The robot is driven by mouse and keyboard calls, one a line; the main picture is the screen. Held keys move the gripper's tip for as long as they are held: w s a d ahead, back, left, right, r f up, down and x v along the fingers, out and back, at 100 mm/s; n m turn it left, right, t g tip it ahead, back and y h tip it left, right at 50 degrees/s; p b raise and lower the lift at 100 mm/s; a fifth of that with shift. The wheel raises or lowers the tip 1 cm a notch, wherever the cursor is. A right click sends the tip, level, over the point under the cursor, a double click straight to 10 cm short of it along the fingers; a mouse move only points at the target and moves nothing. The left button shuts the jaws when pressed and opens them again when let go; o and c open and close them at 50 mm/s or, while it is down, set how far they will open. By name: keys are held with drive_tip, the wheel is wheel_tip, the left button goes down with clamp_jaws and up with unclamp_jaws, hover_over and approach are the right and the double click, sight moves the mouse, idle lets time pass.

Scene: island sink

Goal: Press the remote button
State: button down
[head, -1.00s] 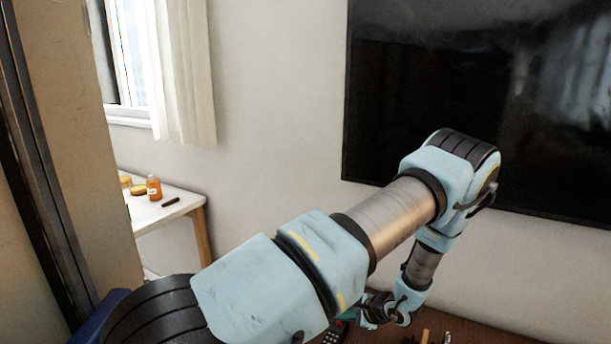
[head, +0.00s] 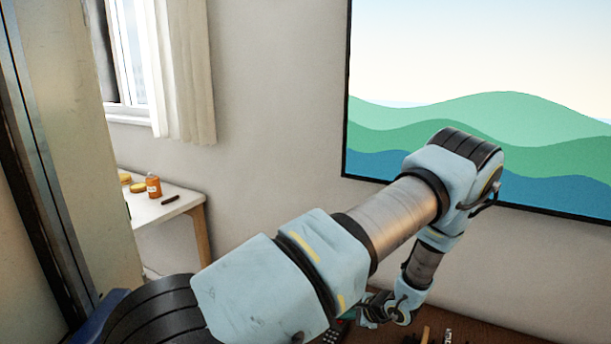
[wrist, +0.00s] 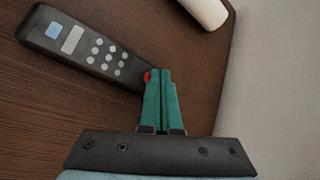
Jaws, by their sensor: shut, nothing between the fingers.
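The remote (wrist: 90,47) is a dark handset lying on a brown wooden surface in the wrist view, with a blue button, a light rectangular button and several round grey buttons. A red button (wrist: 147,77) shows at its near end. My gripper (wrist: 160,75) is shut and empty, its green fingertips right beside the red button and partly over that end of the remote. Whether they touch it I cannot tell. In the head view a sliver of the remote (head: 333,334) shows below my arm. The wall television (head: 480,120) is lit with green and blue hills.
A white cylinder (wrist: 207,12) lies beyond my fingers. Small items stand at the right of my gripper (head: 425,335) in the head view. A white side table (head: 160,208) with an orange bottle (head: 153,187) is at left.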

drive_tip(key=shift+r, duration=0.5)
drive_tip(key=shift+r, duration=0.15)
drive_tip(key=shift+r+p, duration=1.25)
drive_tip(key=shift+r, duration=1.6)
drive_tip(key=s+a+r+n+g+h, duration=0.1)
drive_tip(key=s+a+r+n, duration=0.3)
drive_tip(key=r, duration=0.5)
drive_tip(key=s+a+r+n+g+h, duration=0.2)
drive_tip(key=s+a+r+n+h, duration=0.1)
drive_tip(key=s+a+r+n, duration=0.2)
drive_tip(key=s+a+r+n+g+h, duration=0.2)
drive_tip(key=s+a+r+n, duration=0.2)
drive_tip(key=a+r+n, duration=0.4)
wheel_tip(320, 180, up, 5)
drive_tip(key=shift+s+a, duration=0.15)
drive_tip(key=shift+a, duration=0.1)
